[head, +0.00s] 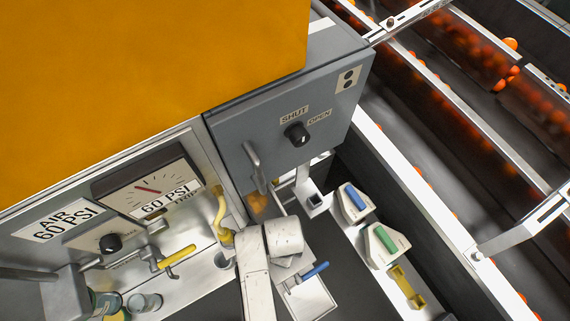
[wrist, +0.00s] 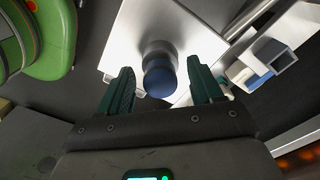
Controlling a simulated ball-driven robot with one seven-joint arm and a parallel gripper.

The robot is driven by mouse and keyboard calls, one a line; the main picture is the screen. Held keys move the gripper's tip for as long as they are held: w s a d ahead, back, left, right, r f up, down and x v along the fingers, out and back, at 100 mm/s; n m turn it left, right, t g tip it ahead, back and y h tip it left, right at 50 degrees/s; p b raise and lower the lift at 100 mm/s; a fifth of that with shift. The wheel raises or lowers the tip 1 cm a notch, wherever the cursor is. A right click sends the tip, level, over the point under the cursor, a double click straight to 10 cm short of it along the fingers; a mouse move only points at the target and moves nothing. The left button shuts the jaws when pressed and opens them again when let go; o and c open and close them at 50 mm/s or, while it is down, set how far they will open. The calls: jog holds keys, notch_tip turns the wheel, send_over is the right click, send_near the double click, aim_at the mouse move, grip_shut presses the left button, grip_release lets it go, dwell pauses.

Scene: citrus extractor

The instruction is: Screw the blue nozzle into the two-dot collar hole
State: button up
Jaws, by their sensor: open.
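A blue rod-shaped piece with metal at one end, which looks like the blue nozzle (head: 312,271), is at a pale plate (head: 312,298) beside my arm. In the wrist view, a blue round end (wrist: 159,80) with a grey cylinder behind it shows over a white plate. My gripper (wrist: 162,78) is open, with a green finger on each side of this blue end and visible gaps. In the head view my arm hides the fingers. I cannot make out the collar hole.
White holders with a blue part (head: 354,198) and a green part (head: 385,239) stand to the right, near a yellow bracket (head: 407,286). A grey lever (head: 255,166) hangs off the cabinet. A yellow-handled valve (head: 177,257) is at left. Railed orange conveyors fill the right.

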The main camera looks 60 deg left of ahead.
jog(key=shift+c, duration=0.2)
jog(key=c, duration=1.1)
jog(key=shift+r+m+p, duration=0.15)
jog(key=shift+m+p, duration=0.45)
jog(key=shift+m+p, duration=0.5)
jog(key=shift+m, duration=0.6)
jog(key=shift+m+p, duration=0.45)
jog(key=shift+m, duration=0.35)
